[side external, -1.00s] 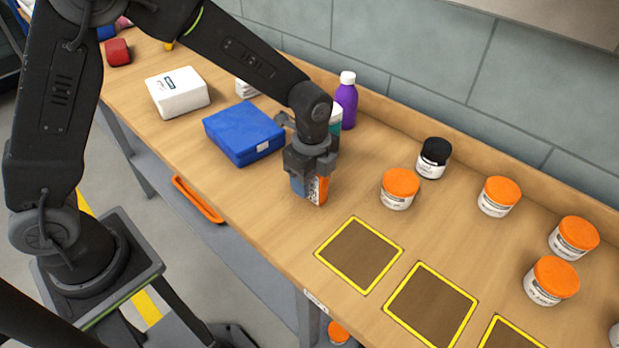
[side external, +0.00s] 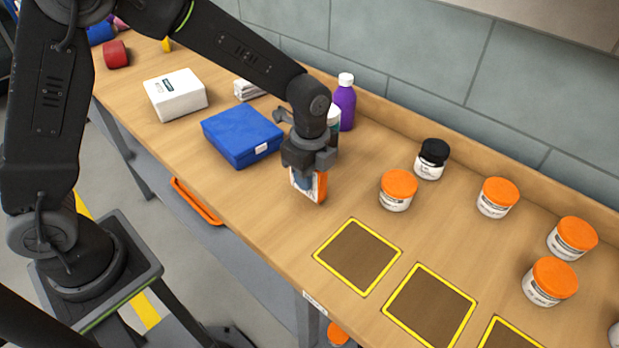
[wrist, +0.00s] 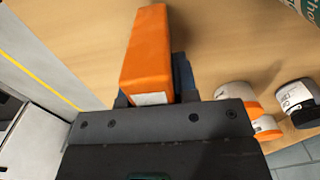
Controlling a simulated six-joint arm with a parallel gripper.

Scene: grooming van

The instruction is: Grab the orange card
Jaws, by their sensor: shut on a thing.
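My gripper (side external: 309,165) points down over the bench and is shut on the orange card (side external: 322,187), a small block-like piece with an orange side and a white and blue face. In the wrist view the orange card (wrist: 148,48) extends out from between the fingers (wrist: 152,98), its long orange side toward the camera. Its upper part is hidden by the jaws in the side view. Its lower end is at or just above the wood; I cannot tell whether it touches.
A blue case (side external: 241,134) lies left of my gripper, and a purple bottle (side external: 345,103) stands close behind. An orange-lidded jar (side external: 397,190) stands to the right, with several more beyond. Yellow-outlined squares (side external: 357,257) lie empty in front. A white box (side external: 175,94) is farther left.

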